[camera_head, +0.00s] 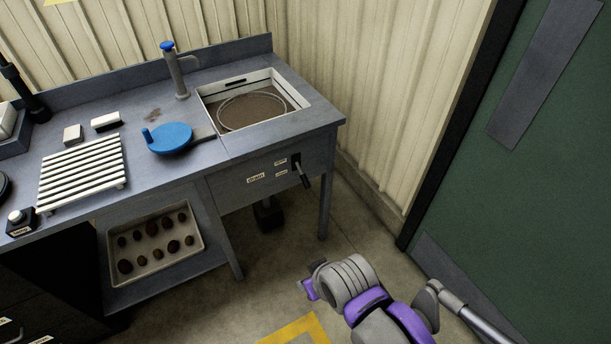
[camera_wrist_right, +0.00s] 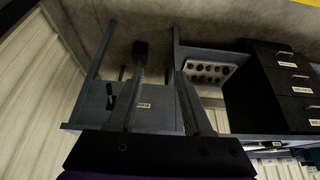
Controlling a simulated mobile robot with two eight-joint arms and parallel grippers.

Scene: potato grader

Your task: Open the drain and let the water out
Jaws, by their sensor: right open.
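The sink basin (camera_head: 205,94) is set in the right end of the bench and holds brown, murky water (camera_head: 255,110). A dark drain lever (camera_head: 303,172) is on the panel below it, its handle slanting down, beside small labels; one, the drain label (camera_head: 256,178), also shows in the right wrist view (camera_wrist_right: 144,106). The lever (camera_wrist_right: 110,97) appears there left of the fingers, upside down. My right gripper (camera_head: 308,288) is low in front of the bench, apart from the lever. Its fingers (camera_wrist_right: 162,76) are open and empty. My left gripper is out of view.
A faucet (camera_head: 177,72) and a blue round handled object (camera_head: 170,138) stand by the sink. A dark outlet (camera_head: 268,214) is below it. A tray of potatoes (camera_head: 201,243) sits on the lower shelf. A green door (camera_head: 540,160) is at right. The floor before the sink is clear.

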